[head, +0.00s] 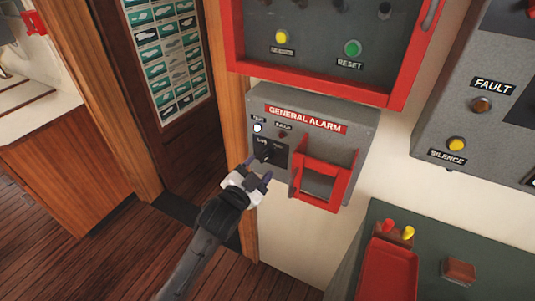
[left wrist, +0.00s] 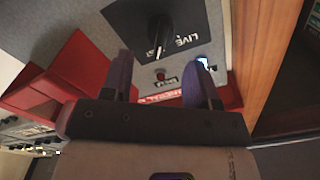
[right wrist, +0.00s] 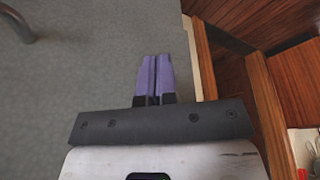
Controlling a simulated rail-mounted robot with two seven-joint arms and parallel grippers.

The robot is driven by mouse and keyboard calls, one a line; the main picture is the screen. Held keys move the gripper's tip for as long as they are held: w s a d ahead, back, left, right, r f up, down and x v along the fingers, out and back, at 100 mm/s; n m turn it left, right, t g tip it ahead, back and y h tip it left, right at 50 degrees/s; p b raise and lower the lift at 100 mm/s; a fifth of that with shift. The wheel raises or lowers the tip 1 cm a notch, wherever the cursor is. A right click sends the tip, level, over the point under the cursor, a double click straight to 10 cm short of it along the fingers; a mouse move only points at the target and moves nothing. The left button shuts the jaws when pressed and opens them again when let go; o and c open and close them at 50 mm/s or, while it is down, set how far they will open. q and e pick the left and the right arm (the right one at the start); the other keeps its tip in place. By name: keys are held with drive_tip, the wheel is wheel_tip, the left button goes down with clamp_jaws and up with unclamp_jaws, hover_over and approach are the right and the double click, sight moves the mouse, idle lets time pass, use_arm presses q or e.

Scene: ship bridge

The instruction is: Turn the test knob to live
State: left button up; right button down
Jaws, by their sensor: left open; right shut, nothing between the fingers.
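The black test knob (head: 264,153) sits on a dark plate at the lower left of the grey general alarm box (head: 361,119). My left gripper (head: 258,172) is open just in front of and below the knob. In the left wrist view the knob (left wrist: 160,30) stands beyond the gap between the open fingers (left wrist: 164,62), with no contact visible. White LIVE lettering shows beside it. I cannot tell exactly where the knob points. My right gripper (right wrist: 155,78) shows only in the right wrist view, shut and empty.
A red hinged guard frame (head: 324,180) juts out right of the knob. A white lit lamp (head: 257,128) and a dark red lamp (head: 282,134) sit above it. A red-framed panel (head: 397,98) overhangs the box. A wooden door post (head: 248,232) stands left below.

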sight(266, 159)
use_arm(q)
drive_tip(key=shift+p+x, duration=0.4)
drive_tip(key=shift+x, duration=2.4)
drive_tip(key=c, duration=0.8)
drive_tip(key=shift+c, duration=0.2)
